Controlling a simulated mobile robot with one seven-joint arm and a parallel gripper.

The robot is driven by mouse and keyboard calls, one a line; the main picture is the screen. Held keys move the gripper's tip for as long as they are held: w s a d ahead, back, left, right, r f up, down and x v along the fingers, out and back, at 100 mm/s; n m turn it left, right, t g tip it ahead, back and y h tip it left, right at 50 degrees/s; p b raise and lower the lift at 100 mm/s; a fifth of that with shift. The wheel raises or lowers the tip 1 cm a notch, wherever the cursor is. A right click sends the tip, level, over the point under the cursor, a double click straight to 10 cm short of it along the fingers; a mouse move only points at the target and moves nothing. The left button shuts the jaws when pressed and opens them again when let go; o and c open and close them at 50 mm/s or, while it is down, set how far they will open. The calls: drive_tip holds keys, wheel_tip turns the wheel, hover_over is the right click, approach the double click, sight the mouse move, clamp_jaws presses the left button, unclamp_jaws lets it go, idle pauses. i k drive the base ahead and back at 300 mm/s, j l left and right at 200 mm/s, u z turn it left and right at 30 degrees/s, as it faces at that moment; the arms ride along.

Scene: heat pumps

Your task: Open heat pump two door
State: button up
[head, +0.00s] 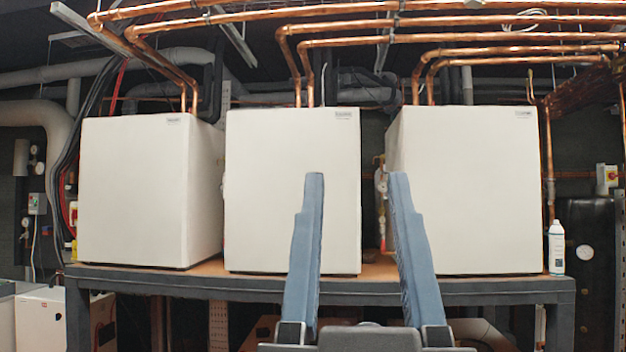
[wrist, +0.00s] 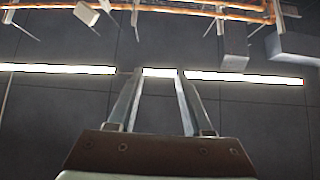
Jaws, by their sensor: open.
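Three white box-shaped heat pumps stand in a row on a dark metal bench in the head view: the left one (head: 130,195), the middle one (head: 265,190) and the right one (head: 470,190). Each shows a plain closed front with a small label at the top right; the label text is too small to read. My gripper (head: 352,180) is open and empty, with its two blue-grey fingers pointing up in front of the middle pump and the gap beside it. The left finger hides part of the middle pump's front. In the wrist view my gripper (wrist: 155,72) points toward the ceiling.
The bench (head: 200,283) has a dark front edge below the pumps. Copper pipes (head: 350,40) run overhead and down to the pump tops. A white bottle (head: 556,248) stands at the bench's right end. Ceiling lights (wrist: 245,78) show in the wrist view.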

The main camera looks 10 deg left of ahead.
sight(269, 155)
drive_tip(key=i+j+u, duration=0.2)
drive_tip(key=i, duration=0.4)
drive_tip(key=i+j+u, duration=0.2)
drive_tip(key=i, duration=0.45)
drive_tip(key=i+u, duration=0.15)
drive_tip(key=i, duration=0.45)
drive_tip(key=i+u, duration=0.2)
drive_tip(key=i, duration=0.45)
drive_tip(key=i+l+u, duration=0.2)
drive_tip(key=i, duration=0.4)
drive_tip(key=i+l+u, duration=0.2)
drive_tip(key=i, duration=0.45)
drive_tip(key=j, duration=0.1)
